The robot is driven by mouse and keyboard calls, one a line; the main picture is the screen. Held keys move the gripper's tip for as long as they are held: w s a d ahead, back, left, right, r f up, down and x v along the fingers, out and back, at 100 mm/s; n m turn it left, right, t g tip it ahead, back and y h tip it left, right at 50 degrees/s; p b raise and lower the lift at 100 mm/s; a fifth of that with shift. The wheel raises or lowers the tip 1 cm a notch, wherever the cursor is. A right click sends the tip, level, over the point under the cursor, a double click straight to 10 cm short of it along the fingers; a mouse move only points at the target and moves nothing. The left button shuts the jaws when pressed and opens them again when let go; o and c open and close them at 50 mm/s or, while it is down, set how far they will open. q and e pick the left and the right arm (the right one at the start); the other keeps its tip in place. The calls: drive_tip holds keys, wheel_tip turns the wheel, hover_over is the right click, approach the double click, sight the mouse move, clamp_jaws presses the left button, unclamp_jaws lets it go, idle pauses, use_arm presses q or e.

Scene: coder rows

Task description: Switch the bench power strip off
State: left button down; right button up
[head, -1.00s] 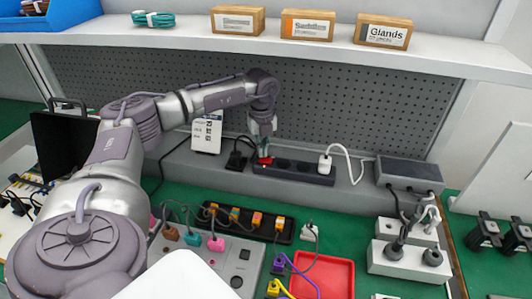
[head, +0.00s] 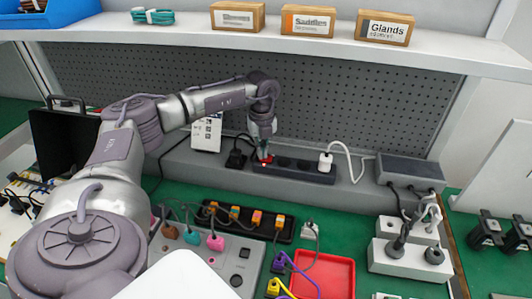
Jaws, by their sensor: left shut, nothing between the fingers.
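The dark bench power strip (head: 310,174) lies on the grey ledge at the back of the bench. A red switch (head: 265,159) shows at its left end. A white plug (head: 325,162) with a white cable sits toward its right end. My left gripper (head: 263,153) is shut, pointing down, with its tips at the red switch. The fingertips hide part of the switch; I cannot tell whether they touch it or which way it is set. My right gripper is not in view.
A black plug (head: 236,160) stands just left of the strip. A white label card (head: 207,133) leans behind my forearm. A shelf (head: 180,34) with boxes hangs above. A red tray (head: 323,275) and grey socket blocks (head: 405,257) lie in front.

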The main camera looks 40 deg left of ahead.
use_arm(q)
wheel_tip(320, 180, up, 7)
drive_tip(key=p, duration=0.6)
drive_tip(key=shift+f, duration=0.1)
idle(0.3)
idle(0.5)
